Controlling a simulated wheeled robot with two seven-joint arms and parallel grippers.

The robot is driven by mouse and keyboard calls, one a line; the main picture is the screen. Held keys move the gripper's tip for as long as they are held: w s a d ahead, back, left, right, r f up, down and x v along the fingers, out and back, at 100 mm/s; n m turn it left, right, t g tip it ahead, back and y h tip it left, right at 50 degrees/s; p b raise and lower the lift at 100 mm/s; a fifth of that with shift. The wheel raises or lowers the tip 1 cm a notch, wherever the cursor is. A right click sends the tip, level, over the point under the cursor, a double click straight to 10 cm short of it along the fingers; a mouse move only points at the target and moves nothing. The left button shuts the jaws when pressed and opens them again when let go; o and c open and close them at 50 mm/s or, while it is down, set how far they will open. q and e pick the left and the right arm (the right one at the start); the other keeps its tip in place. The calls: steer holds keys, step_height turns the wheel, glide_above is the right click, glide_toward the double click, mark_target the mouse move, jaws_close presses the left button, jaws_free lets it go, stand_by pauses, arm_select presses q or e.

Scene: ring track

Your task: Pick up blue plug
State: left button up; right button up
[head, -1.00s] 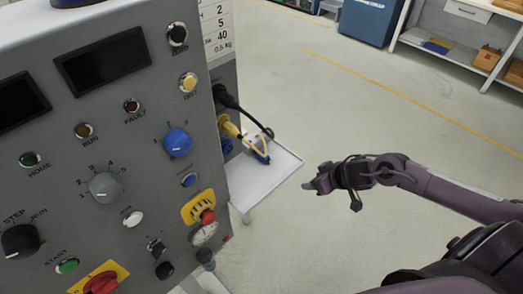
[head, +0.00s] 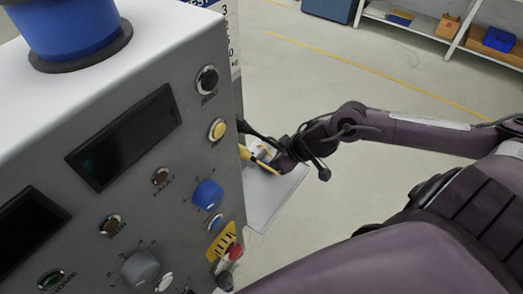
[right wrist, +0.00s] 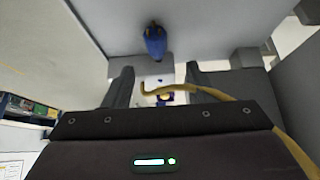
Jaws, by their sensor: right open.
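In the right wrist view, a blue rounded piece (right wrist: 155,41) that looks like the blue plug shows against a grey surface, beyond the fingertips. A yellow cable (right wrist: 215,92) runs across in front of the fingers. My right gripper (right wrist: 160,84) is open, with nothing seen clamped between its fingers. In the head view my right gripper (head: 284,160) is over the small shelf, close to the yellow cable (head: 259,152), and hides much of the plug's area. My left gripper is out of view.
The grey control panel (head: 140,190) with knobs and buttons stands left of my right gripper. The small grey shelf (head: 264,205) juts from its side. A black cable runs above the shelf. Open floor (head: 375,80) lies to the right, with shelving at the back.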

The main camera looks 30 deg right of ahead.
steer(key=shift+f, duration=0.4)
steer(key=shift+w+f, duration=0.15)
steer(key=shift+f, duration=0.15)
steer(key=x, duration=0.4)
steer(key=shift+w+f, duration=0.2)
steer(key=shift+d+f, duration=0.1)
steer(key=shift+f, duration=0.05)
steer(key=c, duration=1.1)
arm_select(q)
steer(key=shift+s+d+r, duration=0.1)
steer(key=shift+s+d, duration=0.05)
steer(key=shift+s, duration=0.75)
arm_select(e)
steer(key=shift+o, duration=0.2)
